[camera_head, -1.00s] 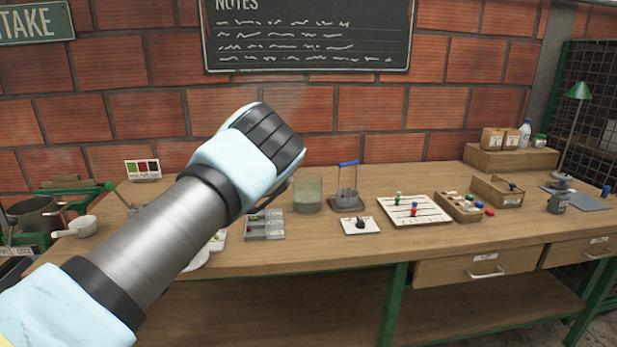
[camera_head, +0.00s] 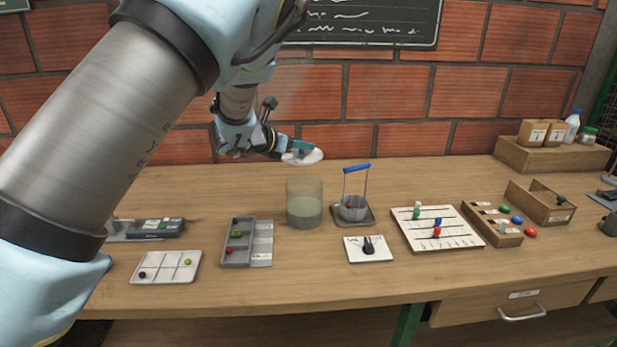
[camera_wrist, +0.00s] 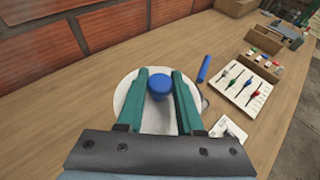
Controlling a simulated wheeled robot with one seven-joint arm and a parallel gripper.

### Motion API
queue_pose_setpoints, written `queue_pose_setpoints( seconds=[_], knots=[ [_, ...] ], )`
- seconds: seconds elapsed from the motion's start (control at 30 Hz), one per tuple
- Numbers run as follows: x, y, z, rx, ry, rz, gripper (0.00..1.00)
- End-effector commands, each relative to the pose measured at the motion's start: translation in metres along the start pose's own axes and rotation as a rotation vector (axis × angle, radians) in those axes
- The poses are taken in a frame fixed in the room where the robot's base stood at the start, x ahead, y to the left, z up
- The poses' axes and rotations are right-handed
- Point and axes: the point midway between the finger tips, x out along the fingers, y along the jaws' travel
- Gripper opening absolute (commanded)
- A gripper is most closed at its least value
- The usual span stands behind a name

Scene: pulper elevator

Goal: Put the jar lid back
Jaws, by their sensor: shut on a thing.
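The jar lid (camera_head: 311,157) is a pale disc with a blue knob, held in the air. In the wrist view the lid (camera_wrist: 125,96) shows below the fingers, with its blue knob (camera_wrist: 160,84) between them. My gripper (camera_head: 297,150) is shut on the knob. The glass jar (camera_head: 304,204) stands upright on the bench with pale greenish liquid low in it and an open top. The lid is above the jar's rim in the head view and apart from it. In the wrist view the jar is hidden, probably behind the lid and gripper.
Right of the jar stands a wire basket with a blue handle (camera_head: 357,167) on a grey base. A dial card (camera_head: 369,249), a slider board (camera_head: 436,230) and sorting trays (camera_head: 166,268) lie around it. The brick wall (camera_head: 390,95) is behind.

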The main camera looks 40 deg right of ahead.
Motion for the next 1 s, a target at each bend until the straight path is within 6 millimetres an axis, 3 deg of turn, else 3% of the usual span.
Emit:
queue_pose_setpoints(
  seconds=[0.1,0.3,0.7,1.0],
  knots=[
    [0.004,-0.005,-0.001,0.005,0.004,-0.015,0.00],
    [0.017,-0.004,-0.032,0.004,0.006,-0.015,0.00],
    [0.034,-0.004,-0.075,0.004,0.005,-0.015,0.00],
    [0.040,-0.005,-0.088,0.005,0.004,-0.014,0.00]
  ],
)
